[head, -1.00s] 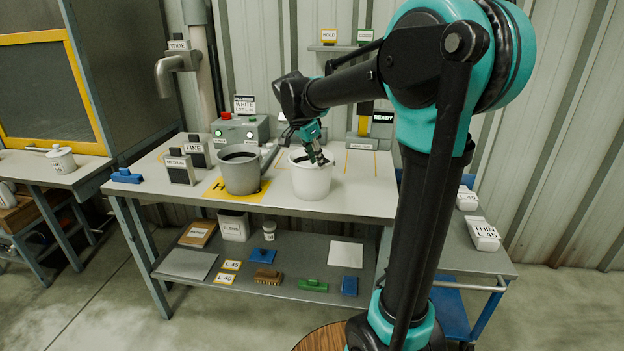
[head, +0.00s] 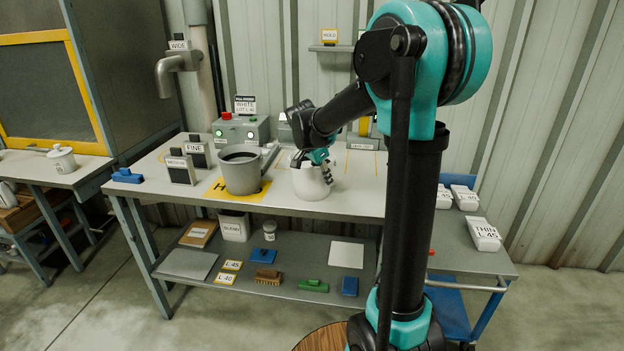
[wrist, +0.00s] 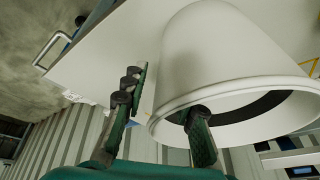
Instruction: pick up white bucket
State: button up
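The white bucket (head: 308,184) stands upright on the workbench, right of a grey jug. My gripper (head: 327,170) is at the right side of its rim in the head view, and my wrist hides part of the opening. In the wrist view the bucket (wrist: 215,55) fills the upper right, its rim towards the camera. My gripper (wrist: 167,95) is open across the bucket's wall. One finger is outside, with a gap to the wall. The other overlaps the rim at the opening; I cannot tell whether it touches.
The grey jug (head: 241,172) stands close left of the bucket on a yellow mat. Signs (head: 197,152) and a control box (head: 240,130) stand behind. The bench top (head: 365,190) right of the bucket is clear. A lower shelf (head: 225,285) holds brushes and cards.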

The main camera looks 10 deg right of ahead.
grip_shut()
jog(key=shift+r, duration=0.15)
